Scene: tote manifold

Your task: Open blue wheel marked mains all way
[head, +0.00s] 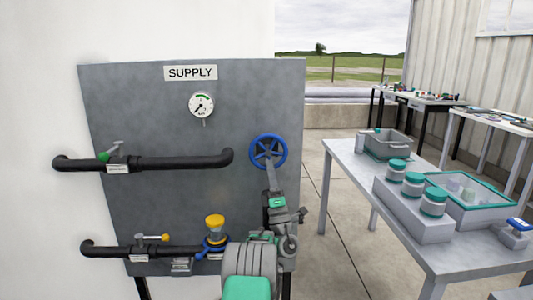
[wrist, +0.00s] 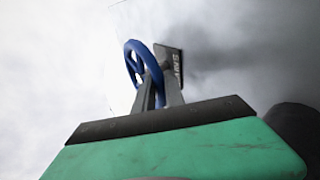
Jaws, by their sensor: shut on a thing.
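The blue wheel (head: 252,150) is mounted at the right side of the grey panel in the head view. My gripper (head: 270,170) reaches up to it from below, with its fingers at the lower part of the wheel. In the wrist view the blue wheel (wrist: 130,62) shows edge-on, and my gripper's fingers (wrist: 156,92) are close together on its rim. A plate beside it (wrist: 175,65) carries partly hidden lettering, turned on its side. The exact grip point on the rim is partly hidden.
The grey panel (head: 150,210) carries a SUPPLY sign (head: 190,73), a gauge (head: 201,105), an upper black pipe (head: 185,163) with a green-handled valve, and a lower pipe (head: 108,250) with yellow handles. A grey table (head: 345,165) with jars and totes stands at right. Floor between is clear.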

